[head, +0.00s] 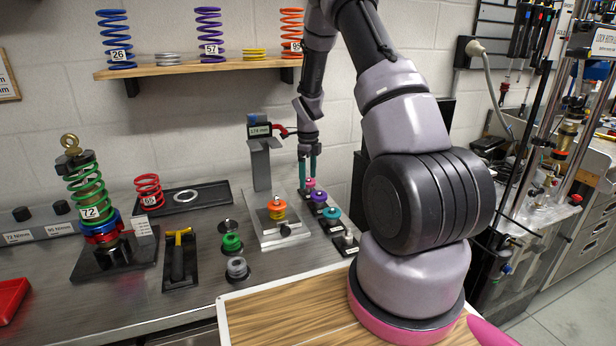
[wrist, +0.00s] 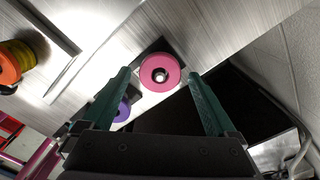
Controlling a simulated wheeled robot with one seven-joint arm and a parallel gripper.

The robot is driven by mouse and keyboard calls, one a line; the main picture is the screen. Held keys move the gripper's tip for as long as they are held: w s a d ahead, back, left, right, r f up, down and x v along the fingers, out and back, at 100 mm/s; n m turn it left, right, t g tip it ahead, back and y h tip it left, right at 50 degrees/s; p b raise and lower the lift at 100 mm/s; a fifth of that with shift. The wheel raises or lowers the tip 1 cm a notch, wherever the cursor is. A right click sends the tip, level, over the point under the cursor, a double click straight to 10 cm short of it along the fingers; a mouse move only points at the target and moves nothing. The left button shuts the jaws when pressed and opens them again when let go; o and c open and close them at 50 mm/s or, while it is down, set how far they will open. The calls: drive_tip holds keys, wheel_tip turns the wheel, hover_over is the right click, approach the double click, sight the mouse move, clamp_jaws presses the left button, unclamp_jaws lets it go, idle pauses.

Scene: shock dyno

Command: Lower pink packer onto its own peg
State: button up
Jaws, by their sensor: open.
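The pink packer (wrist: 148,82) is a round ring in the wrist view, lying flat on a dark base. A light metal peg tip (wrist: 160,75) shows in its centre hole, so the ring is around the peg. In the head view the pink packer (head: 311,184) is at the far end of a row of packers. My gripper (head: 307,179) is there, pointing down, its fingers partly covering the packer. In the wrist view the open fingers stand to either side of the ring, with visible gaps. How far the ring sits down the peg is hard to tell.
A purple packer (head: 318,197) and a teal packer (head: 331,213) stand nearer in the row. An orange and yellow stack (head: 277,208) stands on the gauge plate left, beside the gauge post (head: 261,165). Green (head: 231,241) and grey (head: 237,266) packers are farther left.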

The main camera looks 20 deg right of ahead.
drive_tip(key=s+a+r+n+t, duration=0.1)
drive_tip(key=s+r+n, duration=0.1)
drive_tip(key=r, duration=0.9)
drive_tip(key=s+a+r+n+t, duration=0.1)
drive_tip(key=s+r+n, duration=0.2)
drive_tip(key=r, duration=0.8)
drive_tip(key=s+a+r+n+t, duration=0.1)
drive_tip(key=s+a+r+n, duration=0.1)
drive_tip(key=s+r+n, duration=0.3)
drive_tip(key=s+a+r+n+t+y, duration=0.1)
drive_tip(key=s+r+n, duration=0.4)
drive_tip(key=s, duration=0.7)
drive_tip(key=s+a+r+n+t+y, duration=0.1)
drive_tip(key=s+a+r+n+t, duration=0.2)
drive_tip(key=s+r+n, duration=0.2)
drive_tip(key=s+n, duration=0.3)
drive_tip(key=shift+s+a+r, duration=0.3)
